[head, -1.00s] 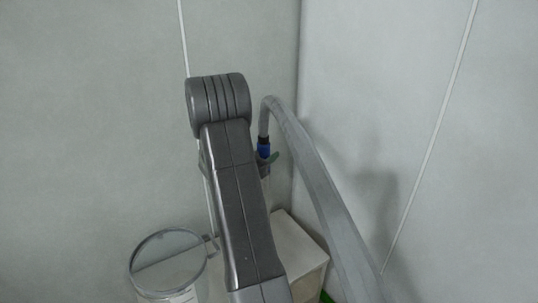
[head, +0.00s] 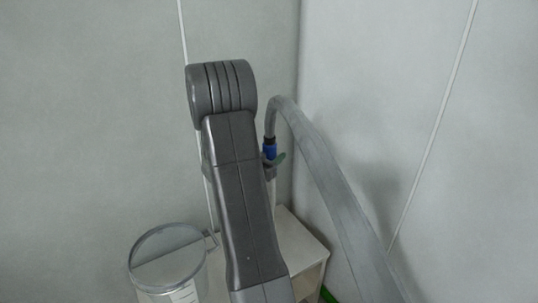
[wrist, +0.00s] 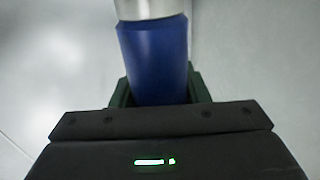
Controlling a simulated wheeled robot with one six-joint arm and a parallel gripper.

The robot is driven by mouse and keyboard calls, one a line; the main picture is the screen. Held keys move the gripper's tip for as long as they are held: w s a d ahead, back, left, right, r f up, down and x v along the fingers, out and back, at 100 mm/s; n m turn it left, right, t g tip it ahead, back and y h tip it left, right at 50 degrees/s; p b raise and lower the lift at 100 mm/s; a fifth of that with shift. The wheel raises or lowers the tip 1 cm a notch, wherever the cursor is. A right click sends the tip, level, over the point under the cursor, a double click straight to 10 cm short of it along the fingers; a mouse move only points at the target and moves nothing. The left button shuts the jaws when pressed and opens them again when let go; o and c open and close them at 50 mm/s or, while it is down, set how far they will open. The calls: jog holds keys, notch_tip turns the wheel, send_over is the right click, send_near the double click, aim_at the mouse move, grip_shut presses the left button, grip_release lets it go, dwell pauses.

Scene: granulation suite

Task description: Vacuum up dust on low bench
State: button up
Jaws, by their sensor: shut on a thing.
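My gripper (wrist: 154,92) is shut on the blue grip of the vacuum hose (wrist: 155,60), between its dark green fingers. In the head view, the blue grip (head: 269,150) stands about upright beside my arm. The grey hose (head: 335,190) arches up from it and runs down to the lower right. A thin pale length shows just below the gripper; its lower end is hidden behind my arm. The low bench (head: 303,247), pale with a flat top, stands in the corner below, partly hidden by my arm. I cannot make out any dust on it.
Grey walls meet in a corner behind the bench. A bit of green (head: 327,295) shows low beside the bench's right side.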

jog(key=s+d+b, duration=0.1)
jog(key=s+d, duration=0.2)
jog(key=s, duration=0.2)
jog(key=shift+d, duration=0.3)
dwell(0.4)
jog(key=shift+s+a, duration=0.4)
jog(key=shift+a, duration=0.25)
jog(key=w+a+p, duration=0.2)
jog(key=w+a, duration=0.4)
jog(key=w, duration=0.2)
jog(key=shift+w+a, duration=0.15)
jog(key=shift+w, duration=0.2)
dwell(0.3)
dwell(0.7)
